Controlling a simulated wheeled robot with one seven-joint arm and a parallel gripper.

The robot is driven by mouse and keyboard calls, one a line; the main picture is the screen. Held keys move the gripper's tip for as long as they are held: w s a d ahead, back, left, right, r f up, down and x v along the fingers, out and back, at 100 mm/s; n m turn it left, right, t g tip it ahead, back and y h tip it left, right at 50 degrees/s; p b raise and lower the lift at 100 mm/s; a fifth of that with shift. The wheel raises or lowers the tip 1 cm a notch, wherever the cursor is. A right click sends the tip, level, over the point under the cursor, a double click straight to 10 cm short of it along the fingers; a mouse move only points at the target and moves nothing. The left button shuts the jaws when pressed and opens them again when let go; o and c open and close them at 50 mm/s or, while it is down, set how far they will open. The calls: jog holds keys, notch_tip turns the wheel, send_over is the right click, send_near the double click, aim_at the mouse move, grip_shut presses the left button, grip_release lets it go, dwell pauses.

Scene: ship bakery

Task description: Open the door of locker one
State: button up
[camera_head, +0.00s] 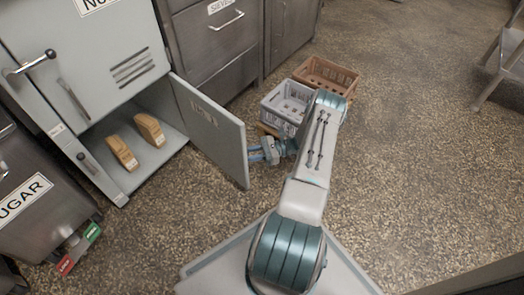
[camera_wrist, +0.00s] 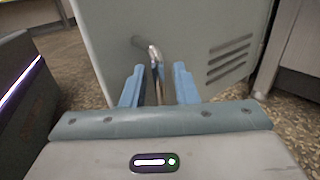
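The lower locker door (camera_head: 212,128) stands wide open, swung out to the right of its compartment. Its number cannot be read in these views. My gripper (camera_head: 262,152) is on the door's far side, by its outer edge. In the wrist view, the door's outer face (camera_wrist: 185,30) has vent slots and a metal bar handle (camera_wrist: 157,72). The handle stands between the two blue fingertips of my gripper (camera_wrist: 159,82). The fingers are apart, with gaps showing beside the bar. Whether either finger touches the handle's lower end is hidden.
Two tan objects (camera_head: 121,152) (camera_head: 150,129) lie in the open compartment (camera_head: 174,138). A closed upper door (camera_head: 95,60) is above it. A grey crate (camera_head: 285,103) and a brown crate (camera_head: 326,75) stand beyond my gripper. The floor (camera_head: 420,160) at right is clear.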

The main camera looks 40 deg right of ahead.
jog(key=p+v, duration=0.1)
jog(key=v, duration=1.1)
jog(key=shift+d, duration=0.4)
jog(key=shift+s, duration=0.1)
